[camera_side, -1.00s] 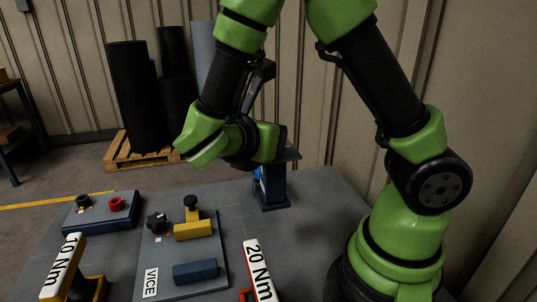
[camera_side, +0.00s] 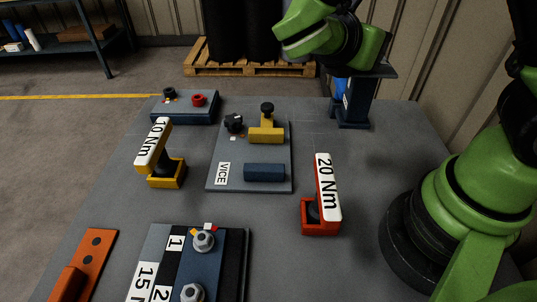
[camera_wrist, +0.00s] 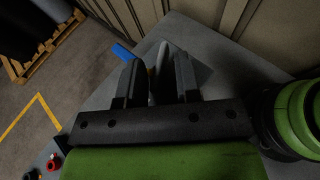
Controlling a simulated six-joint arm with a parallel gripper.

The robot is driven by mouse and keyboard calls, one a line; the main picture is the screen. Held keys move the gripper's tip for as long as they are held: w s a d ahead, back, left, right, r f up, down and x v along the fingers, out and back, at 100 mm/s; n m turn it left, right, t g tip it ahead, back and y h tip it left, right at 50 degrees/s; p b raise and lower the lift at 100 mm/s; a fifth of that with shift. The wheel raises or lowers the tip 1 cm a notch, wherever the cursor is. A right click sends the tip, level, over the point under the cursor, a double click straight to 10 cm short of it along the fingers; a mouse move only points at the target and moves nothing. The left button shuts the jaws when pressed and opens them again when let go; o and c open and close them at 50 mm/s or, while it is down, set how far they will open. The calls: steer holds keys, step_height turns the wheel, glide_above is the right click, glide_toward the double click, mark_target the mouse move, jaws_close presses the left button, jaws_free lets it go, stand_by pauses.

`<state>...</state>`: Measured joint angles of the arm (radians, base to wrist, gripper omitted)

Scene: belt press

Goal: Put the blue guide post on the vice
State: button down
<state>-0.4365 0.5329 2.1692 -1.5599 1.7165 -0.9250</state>
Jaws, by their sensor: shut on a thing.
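My gripper (camera_wrist: 158,70) is shut, with a pale grey, narrow part between its two dark fingers. The bright blue guide post (camera_wrist: 122,52) shows in the wrist view just beyond the left fingertip; most of it is hidden. In the side view a bit of the guide post (camera_side: 340,90) shows left of a dark blue stand, below my green wrist, and the fingers are hidden there. The vice (camera_side: 222,150) is a grey-blue plate labelled VICE, with a yellow jaw block, a dark blue block and black knobs. It lies left of and nearer than my gripper.
The dark blue stand (camera_side: 355,105) with a flat top is close to my gripper. A yellow 10 Nm tool (camera_side: 165,172) and a red 20 Nm tool (camera_side: 320,215) stand either side of the vice's front. A blue box (camera_side: 185,112) with knobs is behind left.

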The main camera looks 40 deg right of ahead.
steer(key=shift+w+a, duration=0.3)
steer(key=shift+w, duration=0.1)
steer(key=w+a+f, duration=0.2)
steer(key=w+a, duration=0.6)
steer(key=a, duration=0.5)
steer(key=shift+w+a, duration=0.3)
steer(key=shift+w, duration=0.1)
